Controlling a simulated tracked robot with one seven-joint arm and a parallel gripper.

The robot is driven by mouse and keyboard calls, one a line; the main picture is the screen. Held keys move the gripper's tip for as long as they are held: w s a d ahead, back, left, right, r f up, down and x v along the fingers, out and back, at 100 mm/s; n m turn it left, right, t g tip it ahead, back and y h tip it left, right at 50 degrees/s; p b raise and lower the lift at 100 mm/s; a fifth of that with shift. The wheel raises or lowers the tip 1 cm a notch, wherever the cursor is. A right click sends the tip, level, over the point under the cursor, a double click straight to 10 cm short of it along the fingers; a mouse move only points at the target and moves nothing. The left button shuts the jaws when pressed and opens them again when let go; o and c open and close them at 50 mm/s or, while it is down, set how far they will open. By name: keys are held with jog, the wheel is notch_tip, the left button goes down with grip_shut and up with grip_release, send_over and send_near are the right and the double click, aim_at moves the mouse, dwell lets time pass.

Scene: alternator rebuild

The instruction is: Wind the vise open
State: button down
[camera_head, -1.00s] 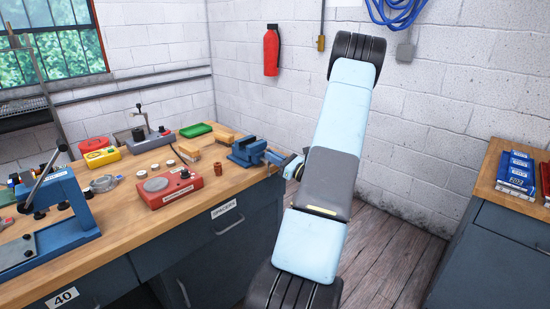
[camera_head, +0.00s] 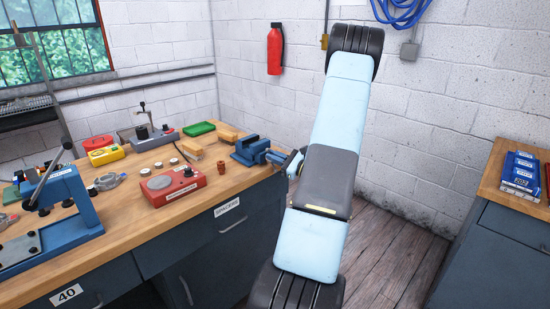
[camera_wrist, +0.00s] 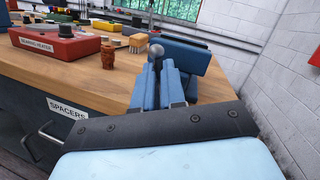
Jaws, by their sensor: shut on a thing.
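The blue vise (camera_head: 250,150) sits at the right end of the wooden workbench. In the wrist view its blue body (camera_wrist: 184,54) stands just beyond my fingers. My gripper (camera_wrist: 160,70) is at the vise's handle end, with its two blue fingers close together. They are shut on the vise handle, whose round grey knob (camera_wrist: 156,51) shows at the fingertips. The rest of the handle is hidden behind the fingers. In the head view my gripper (camera_head: 283,158) is small, beside the vise, and partly hidden by my arm. The opening between the vise jaws is not clear.
A red bearing heater (camera_head: 170,184) and a small orange-brown cylinder (camera_head: 221,168) stand left of the vise. A blue press (camera_head: 62,210) is at the bench's near left. A second bench with blue boxes (camera_head: 520,172) is at the right. Floor (camera_head: 385,240) between is clear.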

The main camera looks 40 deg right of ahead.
jog(key=shift+r, duration=0.15)
jog(key=c, duration=1.2)
grip_release()
jog(key=shift+s, duration=0.1)
jog(key=v, duration=1.3)
jog(key=shift+s+d, duration=0.15)
jog(key=shift+s, duration=0.15)
